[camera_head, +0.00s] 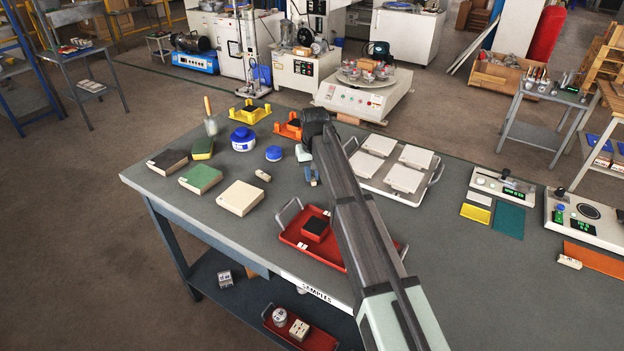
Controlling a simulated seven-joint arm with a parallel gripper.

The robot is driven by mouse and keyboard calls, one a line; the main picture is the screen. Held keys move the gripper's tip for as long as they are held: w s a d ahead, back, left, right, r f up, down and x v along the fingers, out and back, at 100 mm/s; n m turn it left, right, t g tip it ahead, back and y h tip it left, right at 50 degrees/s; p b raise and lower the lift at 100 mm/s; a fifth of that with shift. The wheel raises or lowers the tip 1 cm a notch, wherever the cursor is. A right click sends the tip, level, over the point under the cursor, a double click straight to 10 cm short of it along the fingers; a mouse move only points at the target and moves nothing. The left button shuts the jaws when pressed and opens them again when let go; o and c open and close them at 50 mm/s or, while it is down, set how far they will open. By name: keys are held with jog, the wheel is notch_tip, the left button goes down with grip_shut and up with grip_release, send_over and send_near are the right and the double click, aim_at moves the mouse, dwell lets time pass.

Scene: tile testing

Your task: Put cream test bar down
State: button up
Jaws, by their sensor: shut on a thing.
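My gripper (313,181) is low over the middle of the grey table, between the blue-lidded jars and the white tile tray. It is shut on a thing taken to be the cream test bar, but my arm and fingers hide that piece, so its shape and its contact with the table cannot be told. A small cream block (263,176) lies apart on the table to the left of my gripper. Another small cream block (569,262) lies at the far right by an orange mat.
A red tray (292,238) with a dark-topped red block is just below my gripper. A metal tray (405,197) of white tiles is to the right. Blue-lidded jars (242,140), orange (288,128) and yellow (250,113) holders, and several tiles (240,198) stand left and behind.

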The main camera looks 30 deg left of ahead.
aim_at(312, 177)
jog(key=shift+r, duration=0.1)
grip_shut()
notch_tip(312, 177, up, 10)
jog(key=s+d+f, duration=0.3)
jog(key=s+d, duration=0.4)
jog(key=d, duration=0.5)
jog(key=w+d+m, duration=0.1)
jog(key=d+m, duration=0.2)
jog(key=d, duration=1.3)
jog(key=w+d+m, duration=0.1)
jog(key=d+m, duration=0.2)
jog(key=d, duration=1.3)
jog(key=w+d+f+m+h, duration=0.1)
jog(key=d+m, duration=0.2)
jog(key=d, duration=1.4)
jog(key=shift+w, duration=0.2)
jog(key=shift+a, duration=0.1)
